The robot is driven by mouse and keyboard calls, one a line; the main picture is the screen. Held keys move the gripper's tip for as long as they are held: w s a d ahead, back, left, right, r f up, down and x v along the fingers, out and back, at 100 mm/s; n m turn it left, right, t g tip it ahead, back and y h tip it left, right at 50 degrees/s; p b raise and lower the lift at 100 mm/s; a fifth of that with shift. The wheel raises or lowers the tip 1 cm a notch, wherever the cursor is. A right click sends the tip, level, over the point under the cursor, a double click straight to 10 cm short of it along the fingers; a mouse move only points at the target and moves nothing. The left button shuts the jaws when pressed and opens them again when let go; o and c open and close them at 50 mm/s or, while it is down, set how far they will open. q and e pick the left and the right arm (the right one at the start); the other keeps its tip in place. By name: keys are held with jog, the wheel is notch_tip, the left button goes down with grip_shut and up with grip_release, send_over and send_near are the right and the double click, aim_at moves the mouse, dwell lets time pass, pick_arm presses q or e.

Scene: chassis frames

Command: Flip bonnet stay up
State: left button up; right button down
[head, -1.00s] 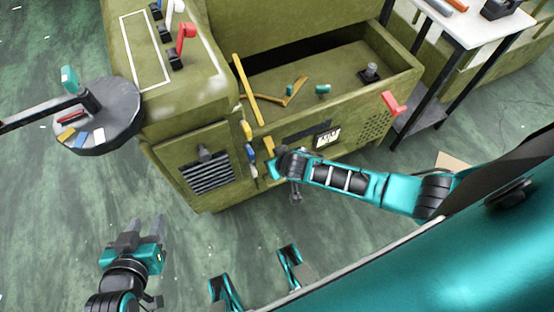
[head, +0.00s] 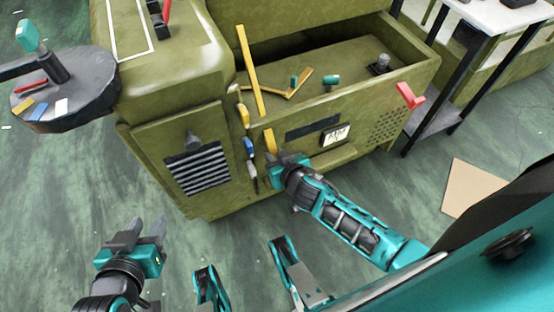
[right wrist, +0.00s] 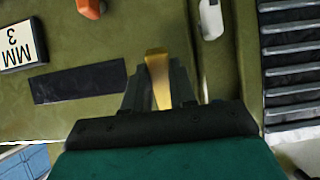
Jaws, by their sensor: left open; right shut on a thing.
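A yellow lever (head: 270,140) stands upright on the front panel of the green chassis (head: 350,165). My right gripper (head: 273,157) is at this lever and shut on it. In the right wrist view the yellow lever (right wrist: 158,80) sits between the dark fingers (right wrist: 160,90), its top end showing past them. A longer yellow bar (head: 249,70) rises at the left of the open bay. I cannot tell from the looks which yellow part is the bonnet stay. My left gripper (head: 140,232) is open and empty above the floor at lower left.
A yellow-handled, a blue and a white part (head: 249,147) line the panel just left of the lever. A vent grille (head: 197,170) is further left. A red lever (head: 409,95) sticks out at the right. A round grey tray (head: 75,105) stands at left.

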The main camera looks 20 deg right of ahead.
pick_arm(q)
jog(key=shift+d, duration=0.15)
pick_arm(e)
jog(key=shift+w+d, duration=0.1)
jog(key=c, duration=0.9)
grip_release()
pick_arm(q)
jog(key=shift+r, duration=0.1)
pick_arm(e)
jog(key=shift+r, duration=0.1)
